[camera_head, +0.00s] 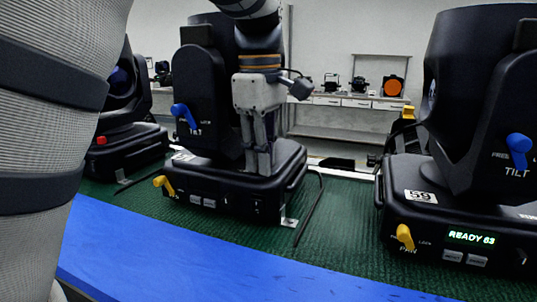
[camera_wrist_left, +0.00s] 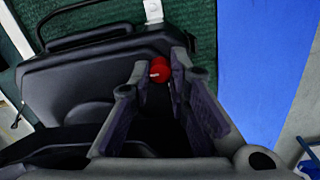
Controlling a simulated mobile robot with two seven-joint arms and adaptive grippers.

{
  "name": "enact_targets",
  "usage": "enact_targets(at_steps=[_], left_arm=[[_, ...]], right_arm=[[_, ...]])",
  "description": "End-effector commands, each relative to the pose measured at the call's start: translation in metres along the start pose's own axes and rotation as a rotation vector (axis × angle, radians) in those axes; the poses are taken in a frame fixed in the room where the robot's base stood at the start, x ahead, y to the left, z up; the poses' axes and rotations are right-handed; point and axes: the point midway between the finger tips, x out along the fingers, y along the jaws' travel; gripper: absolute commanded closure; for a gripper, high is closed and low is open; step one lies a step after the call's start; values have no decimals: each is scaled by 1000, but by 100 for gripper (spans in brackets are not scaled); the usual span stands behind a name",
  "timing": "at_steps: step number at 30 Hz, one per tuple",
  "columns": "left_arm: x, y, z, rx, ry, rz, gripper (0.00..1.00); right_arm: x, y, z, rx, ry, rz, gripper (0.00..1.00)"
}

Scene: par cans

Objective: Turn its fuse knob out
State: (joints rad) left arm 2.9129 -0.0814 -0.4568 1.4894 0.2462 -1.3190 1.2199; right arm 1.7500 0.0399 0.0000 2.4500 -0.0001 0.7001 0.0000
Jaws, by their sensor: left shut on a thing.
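The middle moving-head light (camera_head: 200,90) stands on the green mat with its black base (camera_head: 225,207). My left gripper (camera_head: 260,172) points down at the right part of this base. In the left wrist view my left gripper (camera_wrist_left: 163,76) has its fingertips on either side of a red fuse knob (camera_wrist_left: 159,68) with a small pale mark, and it is shut on it. The knob is hidden in the head view. How far the knob is turned or out cannot be told. My right gripper is not in view.
A light with a lit "READY 63" display (camera_head: 471,238) stands at the right, and another light (camera_head: 125,120) with a red knob (camera_head: 101,140) at the left. Blue tilt levers (camera_head: 185,115) and yellow pan levers (camera_head: 164,184) stick out. The blue front edge (camera_head: 190,260) is clear.

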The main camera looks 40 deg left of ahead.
Motion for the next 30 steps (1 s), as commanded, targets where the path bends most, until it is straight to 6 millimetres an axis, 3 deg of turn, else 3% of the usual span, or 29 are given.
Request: enact_targets(at_steps=[12, 13, 15, 16, 30], left_arm=[[1, -1, 0, 7, -2, -6, 100], [1, -1, 0, 7, -2, -6, 81], [1, -1, 0, 7, -2, -6, 65], [1, -1, 0, 7, -2, -5, 62], [0, 0, 0, -23, 2, -2, 62]], right_arm=[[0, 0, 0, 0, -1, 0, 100], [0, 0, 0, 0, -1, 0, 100], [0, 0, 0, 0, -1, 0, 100], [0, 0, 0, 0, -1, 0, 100], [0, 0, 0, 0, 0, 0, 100]])
